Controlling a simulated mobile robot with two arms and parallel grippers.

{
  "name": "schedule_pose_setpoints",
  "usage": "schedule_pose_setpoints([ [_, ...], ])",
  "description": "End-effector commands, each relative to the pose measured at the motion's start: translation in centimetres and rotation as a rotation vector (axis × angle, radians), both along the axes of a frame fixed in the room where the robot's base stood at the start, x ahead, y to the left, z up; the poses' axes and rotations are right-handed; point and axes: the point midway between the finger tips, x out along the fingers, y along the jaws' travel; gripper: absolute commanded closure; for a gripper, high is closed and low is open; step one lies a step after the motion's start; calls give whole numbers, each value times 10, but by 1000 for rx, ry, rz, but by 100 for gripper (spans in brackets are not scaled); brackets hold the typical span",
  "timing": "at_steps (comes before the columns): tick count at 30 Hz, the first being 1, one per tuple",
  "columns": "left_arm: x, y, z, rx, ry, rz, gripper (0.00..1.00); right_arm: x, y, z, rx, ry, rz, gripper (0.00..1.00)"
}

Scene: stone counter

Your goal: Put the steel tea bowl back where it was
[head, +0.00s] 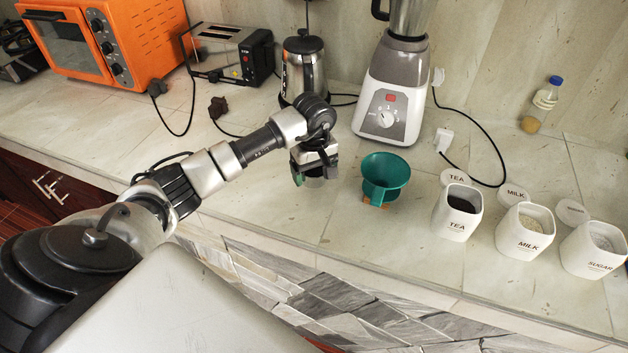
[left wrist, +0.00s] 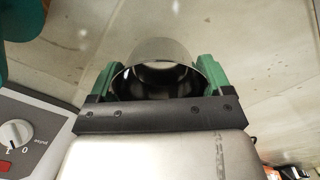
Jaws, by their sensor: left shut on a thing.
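The steel tea bowl shows in the left wrist view (left wrist: 156,72) as a shiny round vessel with a dark hollow inside. My left gripper (left wrist: 160,82) is shut on it, with one green finger on each side of its wall. In the head view my left gripper (head: 315,172) points down over the counter, left of the teal funnel-shaped holder. The bowl is mostly hidden there by the gripper, and I cannot tell whether it touches the counter. My right gripper is not in view.
The teal holder (head: 385,180) stands close to the right. White tea (head: 457,212), milk (head: 523,231) and sugar (head: 595,249) canisters stand further right, lids behind them. The blender (head: 392,90), kettle (head: 303,65), toaster (head: 232,55) and orange oven (head: 105,40) line the back. Counter left of the gripper is mostly clear.

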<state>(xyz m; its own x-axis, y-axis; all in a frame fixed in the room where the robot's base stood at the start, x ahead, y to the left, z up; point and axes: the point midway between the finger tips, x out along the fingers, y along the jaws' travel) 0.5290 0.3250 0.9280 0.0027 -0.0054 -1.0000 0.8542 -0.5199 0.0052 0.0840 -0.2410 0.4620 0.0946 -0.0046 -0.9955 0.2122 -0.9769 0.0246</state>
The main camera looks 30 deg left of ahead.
Motion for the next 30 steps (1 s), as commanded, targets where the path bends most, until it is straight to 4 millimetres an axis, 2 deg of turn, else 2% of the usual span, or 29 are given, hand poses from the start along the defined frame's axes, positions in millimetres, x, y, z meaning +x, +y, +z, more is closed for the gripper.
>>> schedule_pose_setpoints([
  [9,-1,-1,-36,-1,3,-1,47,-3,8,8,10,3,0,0],
  [20,0,0,-43,1,-1,-3,47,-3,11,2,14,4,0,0],
  [21,0,-1,-41,1,-1,-3,16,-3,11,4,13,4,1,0],
  [24,0,-1,-41,1,-1,-3,1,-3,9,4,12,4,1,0],
  [30,0,-1,-41,1,-1,-3,0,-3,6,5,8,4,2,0],
])
